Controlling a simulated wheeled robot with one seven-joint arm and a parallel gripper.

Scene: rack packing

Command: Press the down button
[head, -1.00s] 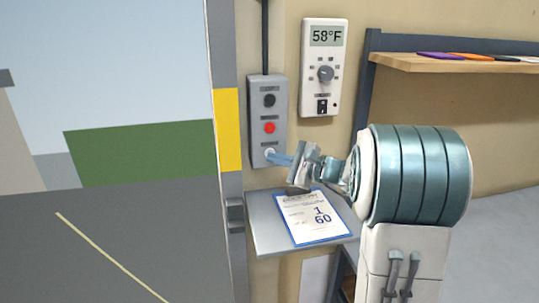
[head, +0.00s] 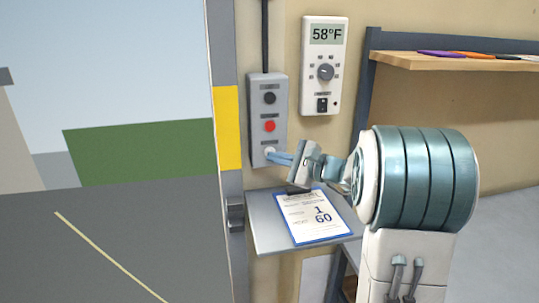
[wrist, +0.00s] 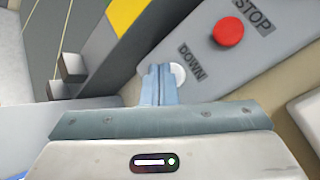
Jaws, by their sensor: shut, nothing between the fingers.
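The grey control box (head: 269,90) is fixed to the wall beside the door frame. It carries a black button (head: 270,97) at the top, a red button (head: 270,126) in the middle and a white button (head: 269,150) at the bottom. In the wrist view the white down button (wrist: 178,74) sits by the label DOWN, and the red button (wrist: 228,32) by STOP. My gripper (head: 271,157) is shut and empty, its blue fingertips at the down button. In the wrist view the fingertips (wrist: 158,70) partly cover the button's left side; I cannot tell whether they touch it.
A thermostat panel (head: 325,66) reading 58°F hangs to the right of the box. Below, a small grey shelf (head: 268,222) holds a clipboard (head: 316,215). A wooden shelf (head: 450,63) is at the right. The opening at the left is clear.

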